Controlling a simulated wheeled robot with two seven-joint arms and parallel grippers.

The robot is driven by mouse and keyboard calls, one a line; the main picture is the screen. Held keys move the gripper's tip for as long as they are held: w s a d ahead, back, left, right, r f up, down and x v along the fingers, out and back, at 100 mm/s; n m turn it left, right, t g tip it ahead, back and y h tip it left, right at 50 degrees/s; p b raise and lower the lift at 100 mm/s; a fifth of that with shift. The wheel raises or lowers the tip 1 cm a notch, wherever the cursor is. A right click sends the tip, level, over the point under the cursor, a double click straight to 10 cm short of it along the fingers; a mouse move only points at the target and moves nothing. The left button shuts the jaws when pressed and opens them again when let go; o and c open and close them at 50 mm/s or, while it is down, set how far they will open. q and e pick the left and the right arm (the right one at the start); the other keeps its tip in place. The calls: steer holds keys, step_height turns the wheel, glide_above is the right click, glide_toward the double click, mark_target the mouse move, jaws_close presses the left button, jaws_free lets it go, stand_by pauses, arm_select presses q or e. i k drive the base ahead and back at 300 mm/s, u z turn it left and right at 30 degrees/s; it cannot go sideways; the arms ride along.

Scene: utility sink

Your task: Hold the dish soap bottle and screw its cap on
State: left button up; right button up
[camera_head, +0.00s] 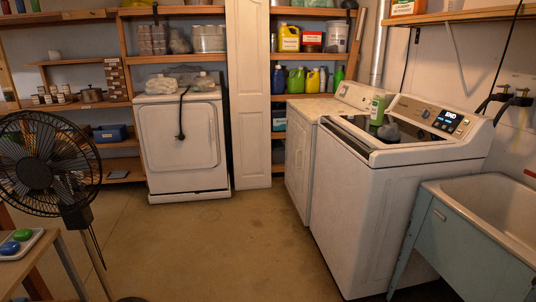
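A green bottle with a pale label (378,109) stands upright on top of the front washing machine (362,180), near its back left. It looks like the dish soap bottle, but the label is too small to read. A small dark grey lump (388,132) lies just in front of the bottle. I cannot tell what it is. I cannot make out a separate cap, nor whether one is on the bottle. Neither of my grippers is in view.
A utility sink (446,237) stands at the right. A black fan (43,160) and a small table (32,262) with a tray of green and blue items stand at the left. A white dryer (180,148) and shelves line the back. The middle floor is clear.

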mark_target(380, 98)
steer(key=u, duration=0.4)
steer(key=i, duration=3.8)
steer(key=z, duration=1.85)
steer(key=i, duration=0.85)
steer(key=z, duration=0.8)
